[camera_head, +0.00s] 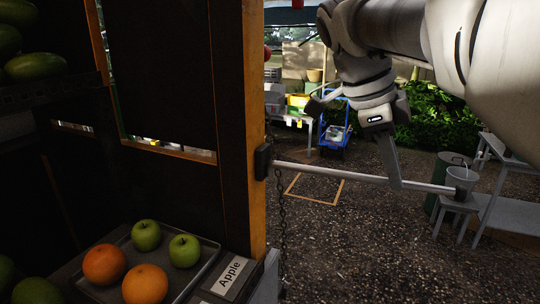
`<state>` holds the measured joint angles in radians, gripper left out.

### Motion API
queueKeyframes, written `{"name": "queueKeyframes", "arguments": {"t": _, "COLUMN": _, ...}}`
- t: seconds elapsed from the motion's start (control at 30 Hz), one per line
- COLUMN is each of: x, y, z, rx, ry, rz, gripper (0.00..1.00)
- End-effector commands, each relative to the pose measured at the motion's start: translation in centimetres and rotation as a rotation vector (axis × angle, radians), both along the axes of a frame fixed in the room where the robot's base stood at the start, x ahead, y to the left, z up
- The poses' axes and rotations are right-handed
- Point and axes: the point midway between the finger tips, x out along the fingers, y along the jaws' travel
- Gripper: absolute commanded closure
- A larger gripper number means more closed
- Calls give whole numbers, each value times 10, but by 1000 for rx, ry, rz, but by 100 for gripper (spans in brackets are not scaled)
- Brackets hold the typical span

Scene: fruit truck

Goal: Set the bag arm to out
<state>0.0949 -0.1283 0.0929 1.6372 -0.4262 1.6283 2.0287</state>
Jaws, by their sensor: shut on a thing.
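The bag arm (345,175) is a thin pale metal bar. It extends to the right from a dark bracket (263,161) on the wooden post of the truck, out over the gravel. My gripper (396,184) reaches down to the bar from above, and its finger meets the bar right of the middle. It is shut on the bar.
A tray (207,262) with apples and oranges sits at lower left, beside an Apple label (231,277). A chain (283,235) hangs below the bracket. A stool (456,208), a bin (447,172) and a table (507,205) stand at right. Gravel between is open.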

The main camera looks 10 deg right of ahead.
Motion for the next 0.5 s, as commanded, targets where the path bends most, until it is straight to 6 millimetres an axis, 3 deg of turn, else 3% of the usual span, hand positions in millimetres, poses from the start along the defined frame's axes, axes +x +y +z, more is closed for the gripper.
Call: {"name": "queueKeyframes", "arguments": {"t": 0.5, "x": -5, "y": 3, "z": 0, "rx": 1, "ry": -1, "rz": -27, "gripper": 100}}
